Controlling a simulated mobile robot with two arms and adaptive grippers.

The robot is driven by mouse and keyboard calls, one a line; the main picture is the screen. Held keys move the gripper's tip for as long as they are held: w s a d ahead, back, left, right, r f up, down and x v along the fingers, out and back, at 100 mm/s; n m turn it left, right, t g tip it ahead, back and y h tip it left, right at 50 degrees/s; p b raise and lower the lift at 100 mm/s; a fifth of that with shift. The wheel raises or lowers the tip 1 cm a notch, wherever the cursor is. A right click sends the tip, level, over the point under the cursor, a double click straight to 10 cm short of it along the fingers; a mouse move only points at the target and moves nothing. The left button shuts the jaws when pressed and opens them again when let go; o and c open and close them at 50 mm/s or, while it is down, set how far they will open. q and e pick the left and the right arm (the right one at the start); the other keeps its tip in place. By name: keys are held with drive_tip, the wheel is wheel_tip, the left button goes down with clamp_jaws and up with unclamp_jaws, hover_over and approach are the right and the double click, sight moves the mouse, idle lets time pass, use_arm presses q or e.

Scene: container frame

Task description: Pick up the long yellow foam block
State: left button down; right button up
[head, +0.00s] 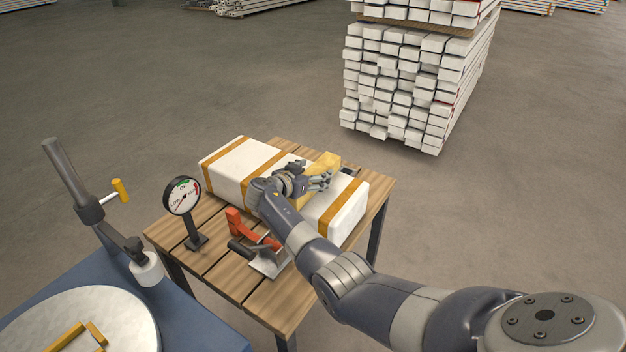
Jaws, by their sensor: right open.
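The long yellow foam block (326,161) lies across the top of a long white package (237,165) with orange bands, on a slatted wooden table (220,262). My right gripper (323,181) is open, over the middle of the block, and hides part of it. The block shows beyond the gripper and a little on its near side. I cannot tell whether the fingers touch it or are around it. My left gripper is not in view.
A dial gauge (183,197) and a red-handled clamp (265,259) stand on the table left of my right arm. At lower left, a blue bench (187,318) bears a round white plate (125,318) with yellow pieces. A stack of white bars (405,85) stands behind.

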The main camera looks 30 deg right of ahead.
drive_tip(key=c, duration=1)
drive_tip(key=shift+o, duration=0.2)
